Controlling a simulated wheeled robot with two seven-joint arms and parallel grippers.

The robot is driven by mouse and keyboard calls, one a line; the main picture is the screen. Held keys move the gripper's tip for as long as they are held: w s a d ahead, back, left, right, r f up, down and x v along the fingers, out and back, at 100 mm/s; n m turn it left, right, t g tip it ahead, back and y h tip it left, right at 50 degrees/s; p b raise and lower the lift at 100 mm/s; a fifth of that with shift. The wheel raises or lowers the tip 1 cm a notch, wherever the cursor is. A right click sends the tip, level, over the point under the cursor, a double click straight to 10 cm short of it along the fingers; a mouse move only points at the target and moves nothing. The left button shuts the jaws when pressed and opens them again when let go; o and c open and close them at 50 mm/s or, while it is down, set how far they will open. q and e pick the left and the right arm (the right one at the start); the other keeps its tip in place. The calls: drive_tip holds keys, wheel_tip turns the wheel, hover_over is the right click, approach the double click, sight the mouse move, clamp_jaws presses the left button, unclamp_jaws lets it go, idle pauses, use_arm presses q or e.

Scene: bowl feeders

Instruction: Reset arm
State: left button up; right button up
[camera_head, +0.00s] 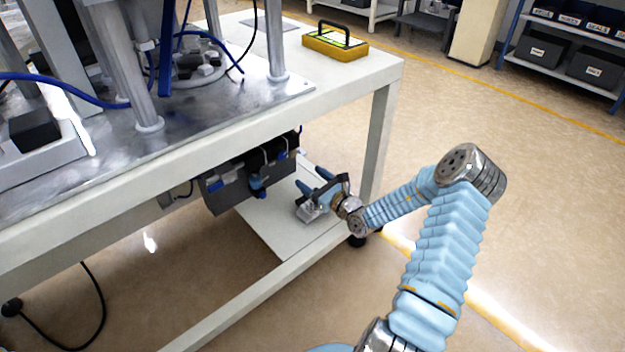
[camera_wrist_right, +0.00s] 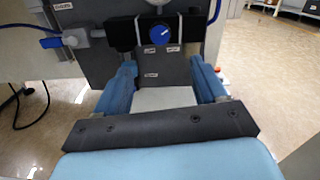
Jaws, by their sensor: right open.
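My right arm (camera_head: 435,255), in a light blue sleeve, reaches in from the lower right of the head view. Its gripper (camera_head: 313,180) is beneath the tabletop, beside the near table leg. The two blue fingers are apart with nothing seen between them. In the wrist view the gripper (camera_wrist_right: 165,78) points at a dark grey box (camera_wrist_right: 165,62) with a blue knob. The fingertips look close to the box; I cannot tell whether they touch it. My left gripper is not in view.
The white table (camera_head: 345,85) carries a metal machine with posts and blue hoses, and a yellow case (camera_head: 335,45). The dark box (camera_head: 235,180) hangs under the tabletop above a white lower shelf (camera_head: 270,225). Floor to the right is open; shelving (camera_head: 570,55) stands far back.

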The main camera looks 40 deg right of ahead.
idle(0.3)
drive_tip(key=s+a+f+n+g+y, duration=0.3)
drive_tip(key=a+n, duration=0.1)
drive_tip(key=a, duration=0.4)
drive_tip(key=s+a+f+n+g+y, duration=0.2)
drive_tip(key=a+f+n+g+y, duration=0.15)
drive_tip(key=a, duration=0.55)
drive_tip(key=s+a+f+n+g+y, duration=0.2)
drive_tip(key=s+a+n+g+y, duration=0.15)
drive_tip(key=a, duration=0.45)
drive_tip(key=s+a+f+n+g+h, duration=0.3)
drive_tip(key=s+a+f+n, duration=0.1)
drive_tip(key=s+n, duration=0.4)
drive_tip(key=s+a+f+n+g+h, duration=0.3)
drive_tip(key=s+n, duration=0.5)
drive_tip(key=n, duration=0.4)
drive_tip(key=shift+s+a+f+n+g+h, duration=0.4)
drive_tip(key=shift+f+g+h, duration=0.15)
drive_tip(key=shift+f, duration=0.65)
